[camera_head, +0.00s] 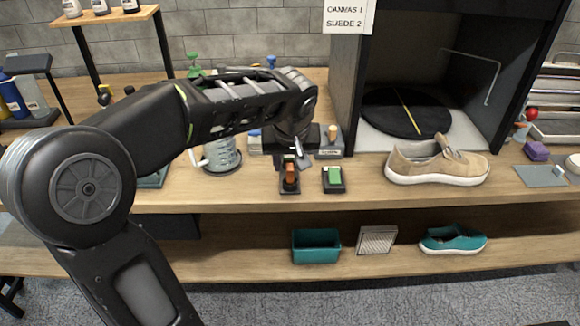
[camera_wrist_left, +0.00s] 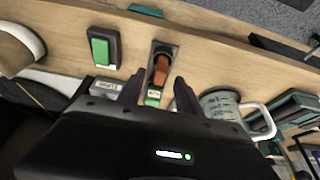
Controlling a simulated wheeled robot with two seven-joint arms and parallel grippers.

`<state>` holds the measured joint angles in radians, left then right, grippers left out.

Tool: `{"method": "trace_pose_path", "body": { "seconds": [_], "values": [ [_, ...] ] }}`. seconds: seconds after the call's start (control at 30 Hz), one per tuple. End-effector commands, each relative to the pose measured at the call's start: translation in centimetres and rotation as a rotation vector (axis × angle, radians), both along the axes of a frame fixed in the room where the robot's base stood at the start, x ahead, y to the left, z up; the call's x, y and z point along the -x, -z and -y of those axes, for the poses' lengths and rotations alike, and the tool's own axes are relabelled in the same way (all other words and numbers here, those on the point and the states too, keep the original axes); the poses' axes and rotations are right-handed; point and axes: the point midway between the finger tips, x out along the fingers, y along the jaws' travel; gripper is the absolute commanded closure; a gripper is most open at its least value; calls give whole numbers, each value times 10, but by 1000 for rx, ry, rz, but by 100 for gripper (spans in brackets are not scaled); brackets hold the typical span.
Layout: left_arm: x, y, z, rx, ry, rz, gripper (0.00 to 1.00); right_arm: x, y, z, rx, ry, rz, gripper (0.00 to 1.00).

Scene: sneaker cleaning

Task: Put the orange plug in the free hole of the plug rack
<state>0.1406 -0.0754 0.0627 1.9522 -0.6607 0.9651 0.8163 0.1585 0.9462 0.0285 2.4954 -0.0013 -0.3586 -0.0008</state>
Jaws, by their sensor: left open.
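An orange piece (camera_head: 290,172) stands on a small dark base at the front of the table. In the left wrist view the orange piece (camera_wrist_left: 161,70) lies just beyond the fingertips, in line with the gap between them. I cannot tell whether it is the plug or a switch lever. My left gripper (camera_wrist_left: 160,93) is open, with nothing seen between its fingers. In the head view my left gripper (camera_head: 297,150) points down just behind the orange piece. A grey labelled block (camera_head: 330,153) with a tan peg is partly hidden by my wrist; I cannot make out a free hole.
A green switch (camera_head: 333,178) sits to the right of the orange piece. A clear jug (camera_head: 222,158) stands to the left. A tan sneaker (camera_head: 437,163) is in front of the dark booth. A teal bin (camera_head: 316,246) and teal shoe (camera_head: 453,241) are on the lower shelf.

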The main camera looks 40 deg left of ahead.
Motion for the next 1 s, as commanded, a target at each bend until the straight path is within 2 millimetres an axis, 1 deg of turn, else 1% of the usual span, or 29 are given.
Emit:
{"method": "trace_pose_path", "body": {
  "seconds": [0.03,0.1,0.2,0.3,1.0],
  "values": [
    [2,-10,2,-1,1,4,59,0,0,0,0,0,0,64],
    [6,-20,5,0,0,4,59,0,0,0,0,0,0,64],
    [10,-32,8,1,0,3,59,0,-1,0,0,0,0,64],
    [13,-39,10,0,0,2,59,0,-1,0,0,0,0,64],
    [14,-40,10,0,0,0,59,0,-1,0,0,0,0,64]
  ]
}}
